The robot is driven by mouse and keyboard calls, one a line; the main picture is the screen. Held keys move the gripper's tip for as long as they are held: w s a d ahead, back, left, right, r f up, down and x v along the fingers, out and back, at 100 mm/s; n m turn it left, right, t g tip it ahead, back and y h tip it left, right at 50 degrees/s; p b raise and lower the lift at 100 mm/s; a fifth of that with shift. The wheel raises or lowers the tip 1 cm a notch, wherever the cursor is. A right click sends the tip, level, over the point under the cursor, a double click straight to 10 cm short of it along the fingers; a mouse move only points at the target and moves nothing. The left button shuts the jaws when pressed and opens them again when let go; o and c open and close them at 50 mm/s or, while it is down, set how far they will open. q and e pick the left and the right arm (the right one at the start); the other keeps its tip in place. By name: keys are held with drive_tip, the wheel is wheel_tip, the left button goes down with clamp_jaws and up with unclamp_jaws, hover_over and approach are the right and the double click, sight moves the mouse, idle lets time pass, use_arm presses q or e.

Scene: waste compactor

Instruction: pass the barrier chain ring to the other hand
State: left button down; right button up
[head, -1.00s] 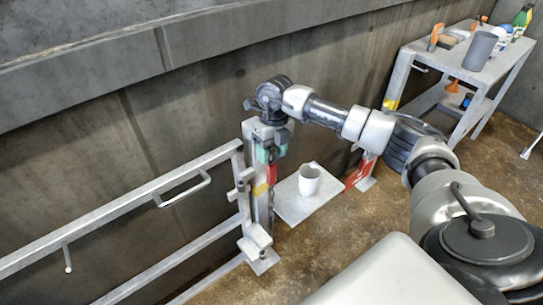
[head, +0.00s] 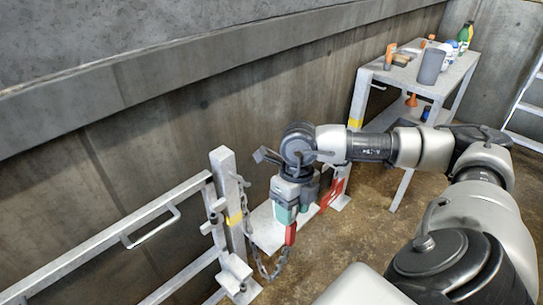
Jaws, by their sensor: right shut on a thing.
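My right gripper (head: 288,213) has dark jaws with green pads and points down, to the right of the barrier post. It is shut on the end of the barrier chain, where the ring is mostly hidden between the fingers. A red piece (head: 291,234) shows just below the fingertips. Grey chain links (head: 276,267) hang below it in a slack loop that runs left and up towards the post (head: 229,200). My left gripper is not in view.
A grey metal barrier rail with a handle (head: 152,228) runs left from the post. A low pale plate (head: 262,232) lies behind the chain. A metal table (head: 402,76) with bottles and tools stands at back right. A concrete wall closes the far side.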

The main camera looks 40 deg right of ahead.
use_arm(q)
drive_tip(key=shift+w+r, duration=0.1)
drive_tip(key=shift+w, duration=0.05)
use_arm(e)
drive_tip(key=shift+s, duration=0.5)
